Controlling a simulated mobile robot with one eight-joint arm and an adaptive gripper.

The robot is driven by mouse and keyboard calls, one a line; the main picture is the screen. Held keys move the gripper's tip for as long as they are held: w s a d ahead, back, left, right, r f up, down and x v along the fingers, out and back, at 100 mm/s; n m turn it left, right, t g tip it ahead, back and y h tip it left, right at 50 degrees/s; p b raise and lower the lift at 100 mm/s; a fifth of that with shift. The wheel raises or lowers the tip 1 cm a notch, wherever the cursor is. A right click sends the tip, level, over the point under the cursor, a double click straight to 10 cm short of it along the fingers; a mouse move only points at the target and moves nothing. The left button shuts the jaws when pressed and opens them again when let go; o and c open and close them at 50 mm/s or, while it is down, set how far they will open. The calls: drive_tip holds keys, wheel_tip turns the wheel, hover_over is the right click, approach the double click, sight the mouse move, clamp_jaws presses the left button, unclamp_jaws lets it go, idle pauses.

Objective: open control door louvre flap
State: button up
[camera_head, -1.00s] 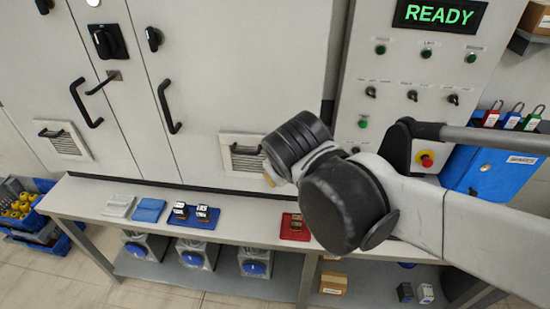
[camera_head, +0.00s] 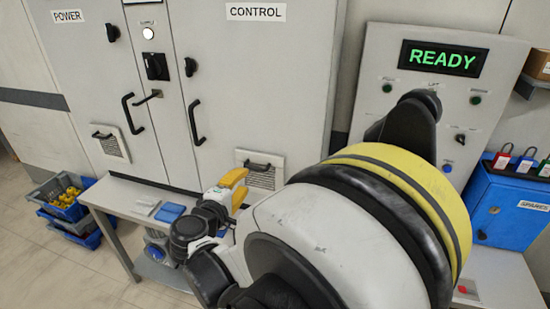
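The control door (camera_head: 255,75) is the right-hand grey cabinet door under the CONTROL label. Its louvre flap (camera_head: 267,177) is a small slatted white panel low on the door, with a dark bar handle (camera_head: 257,164) across its upper part. The flap looks shut, and my arm hides its lower right side. My gripper (camera_head: 242,187) has yellow fingers, which stand apart with nothing seen between them. In the picture it is just left of and below the flap handle, apart from it. The depth gap to the door cannot be told.
The power door (camera_head: 85,75) has its own louvre flap (camera_head: 112,143) at left. A bench (camera_head: 120,200) runs below the doors, with a blue item (camera_head: 169,212) on it. The READY panel (camera_head: 385,60) and a blue spares box (camera_head: 505,215) stand at right. Blue crates (camera_head: 85,232) sit on the floor at left.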

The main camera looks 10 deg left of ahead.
sight(253, 169)
drive_tip(key=b+x, duration=0.2)
drive_tip(key=x, duration=0.7)
drive_tip(key=shift+w+f, duration=0.1)
drive_tip(key=shift+w, duration=0.1)
clamp_jaws()
